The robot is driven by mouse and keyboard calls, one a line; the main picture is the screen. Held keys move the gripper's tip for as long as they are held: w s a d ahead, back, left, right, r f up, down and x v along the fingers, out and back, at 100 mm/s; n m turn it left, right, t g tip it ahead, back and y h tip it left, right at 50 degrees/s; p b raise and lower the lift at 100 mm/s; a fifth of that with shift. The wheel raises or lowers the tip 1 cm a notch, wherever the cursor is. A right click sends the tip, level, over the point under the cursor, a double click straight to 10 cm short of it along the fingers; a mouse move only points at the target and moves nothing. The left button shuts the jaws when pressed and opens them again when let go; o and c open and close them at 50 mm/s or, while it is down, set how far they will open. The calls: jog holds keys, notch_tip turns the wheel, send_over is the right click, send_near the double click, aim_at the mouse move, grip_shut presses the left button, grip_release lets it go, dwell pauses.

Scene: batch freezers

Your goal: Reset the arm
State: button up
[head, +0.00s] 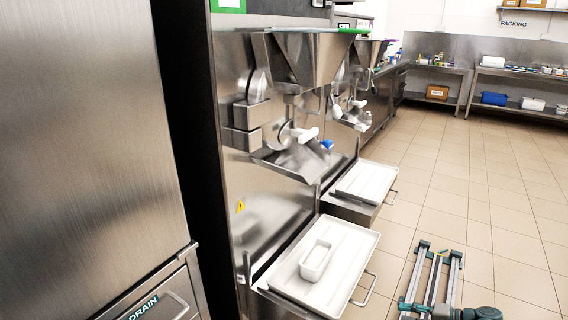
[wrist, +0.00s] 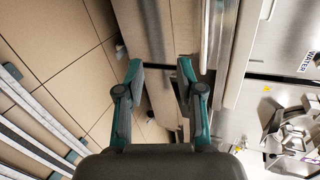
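My gripper (wrist: 160,66) shows in the wrist view with its two teal and grey fingers spread apart. It is open, with nothing between the fingertips. It points past a steel cabinet front, with tiled floor on the left of the picture.
Batch freezers with steel hoppers (head: 305,55) stand in a row. A white tray (head: 350,245) holding a small white tub (head: 318,261) sits before the nearest one. Another white tray (head: 366,182) lies behind. Tiled floor (head: 470,190) is open to the right.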

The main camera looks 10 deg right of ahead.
jog(key=s+a+f+g+h, duration=0.1)
jog(key=s+a+f+g, duration=0.5)
jog(key=f, duration=0.3)
jog(key=s+a+f+g+h, duration=0.2)
jog(key=s+a+f+g, duration=0.1)
jog(key=s+a+f, duration=0.45)
jog(key=s+a+f+n+g+h, duration=0.3)
jog(key=s+a+f, duration=0.15)
jog(key=s, duration=0.25)
jog(key=s+a+f+n+g+h, duration=0.2)
jog(key=s+a+f+n+g, duration=0.1)
jog(key=s+a, duration=0.3)
jog(key=s+a+f+n+g+h, duration=0.3)
jog(key=s, duration=0.6)
jog(key=w+r+t+p, duration=0.1)
jog(key=w+r+p, duration=0.1)
jog(key=r+p, duration=0.6)
jog(key=w+r+t+p, duration=0.2)
jog(key=r+p, duration=0.5)
jog(key=p, duration=0.4)
jog(key=shift+w+r+p, duration=0.3)
jog(key=shift+w+r, duration=0.1)
